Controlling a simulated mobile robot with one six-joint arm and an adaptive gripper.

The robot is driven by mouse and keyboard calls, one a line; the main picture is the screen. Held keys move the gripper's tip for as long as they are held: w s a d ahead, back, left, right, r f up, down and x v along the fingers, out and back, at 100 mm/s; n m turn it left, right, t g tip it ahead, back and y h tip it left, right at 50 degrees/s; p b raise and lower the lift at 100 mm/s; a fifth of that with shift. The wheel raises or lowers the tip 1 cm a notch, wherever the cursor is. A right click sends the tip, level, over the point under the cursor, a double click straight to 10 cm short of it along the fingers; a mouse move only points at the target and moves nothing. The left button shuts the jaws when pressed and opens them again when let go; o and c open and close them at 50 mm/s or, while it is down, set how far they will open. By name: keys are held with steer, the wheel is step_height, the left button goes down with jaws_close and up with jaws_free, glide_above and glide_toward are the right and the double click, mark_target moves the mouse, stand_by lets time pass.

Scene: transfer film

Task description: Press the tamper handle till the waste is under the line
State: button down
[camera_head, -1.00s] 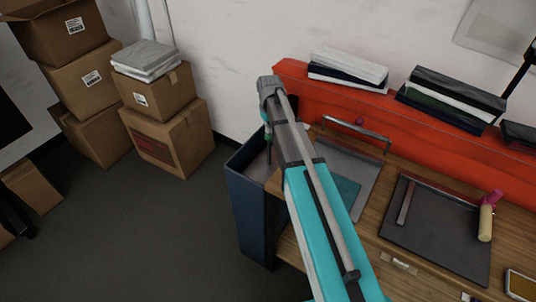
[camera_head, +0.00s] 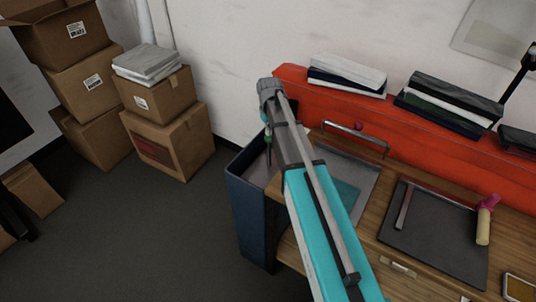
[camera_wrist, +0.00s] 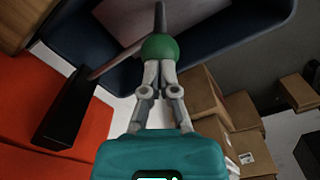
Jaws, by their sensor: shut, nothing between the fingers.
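A dark blue bin (camera_head: 248,205) stands on the floor at the left end of the workbench. In the wrist view its dark wall (camera_wrist: 222,45) surrounds a pale interior. A green ball-shaped handle knob (camera_wrist: 161,47) on a dark rod sits directly beyond the fingertips, within the bin's outline. My gripper (camera_wrist: 160,66) is shut with nothing between its fingers, its tips against or very near the knob; exact contact is unclear. In the head view my arm hides part of the bin's mouth and most of the gripper. The waste level and the line cannot be made out.
The wooden workbench (camera_head: 400,258) with a red back panel (camera_head: 420,130) lies right of the bin. A dark cutting mat (camera_head: 432,235) and folded stacks sit there. Cardboard boxes (camera_head: 165,140) stand at the left wall. Floor left of the bin is clear.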

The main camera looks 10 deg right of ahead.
step_height(320, 180, up, 12)
steer(key=p, duration=1.1)
steer(key=shift+f, duration=0.2)
stand_by(0.3)
steer(key=s+a+f+m+b, duration=0.1)
steer(key=s+m, duration=0.2)
steer(key=s, duration=1.9)
steer(key=shift+f+b, duration=0.3)
steer(key=shift+f, duration=0.05)
steer(key=shift+s+a, duration=0.1)
stand_by(1.3)
